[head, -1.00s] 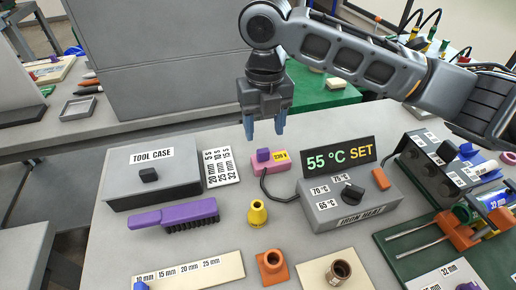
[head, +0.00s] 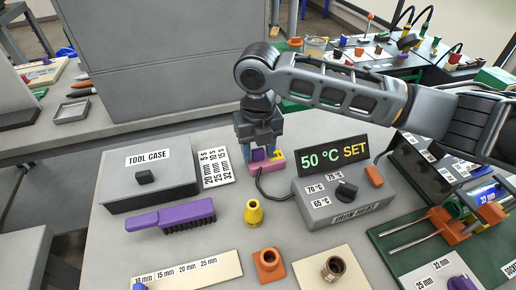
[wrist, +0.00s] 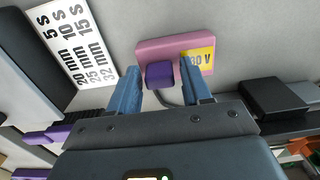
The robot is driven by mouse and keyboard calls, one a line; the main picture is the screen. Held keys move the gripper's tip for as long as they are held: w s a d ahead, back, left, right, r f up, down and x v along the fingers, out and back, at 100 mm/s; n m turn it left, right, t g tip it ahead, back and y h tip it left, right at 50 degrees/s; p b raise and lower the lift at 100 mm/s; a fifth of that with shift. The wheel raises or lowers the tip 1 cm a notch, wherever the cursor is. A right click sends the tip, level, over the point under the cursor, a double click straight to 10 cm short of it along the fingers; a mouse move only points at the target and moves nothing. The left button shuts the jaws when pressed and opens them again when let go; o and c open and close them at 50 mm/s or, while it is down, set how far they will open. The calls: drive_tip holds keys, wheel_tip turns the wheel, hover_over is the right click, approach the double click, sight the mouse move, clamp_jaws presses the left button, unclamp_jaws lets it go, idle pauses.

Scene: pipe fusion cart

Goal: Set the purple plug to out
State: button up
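The purple plug (head: 259,155) sits on the pink socket block (head: 267,168), which has a yellow voltage label. In the wrist view the plug (wrist: 160,74) shows between my two blue fingers, against the pink block (wrist: 152,50). My gripper (head: 260,154) points down over the block with its fingers apart, one on each side of the plug. In the wrist view the gripper (wrist: 162,88) shows gaps between the fingers and the plug. A black cord runs from the block to the iron heat box (head: 347,200), whose display (head: 334,157) reads 50 °C SET.
The tool case (head: 149,173) and a label card (head: 213,169) lie left of the block. A green fusion rig (head: 430,235) is at the right.

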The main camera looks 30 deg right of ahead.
sight(258, 150)
clamp_jaws()
idle(0.3)
drive_tip(key=shift+r+p, duration=0.75)
drive_tip(key=shift+r, duration=0.7)
drive_tip(key=shift+o, duration=1.1)
unclamp_jaws()
drive_tip(key=shift+f, duration=0.1)
wheel_tip(258, 150, up, 8)
drive_tip(key=b, duration=0.1)
drive_tip(key=shift+f, duration=0.1)
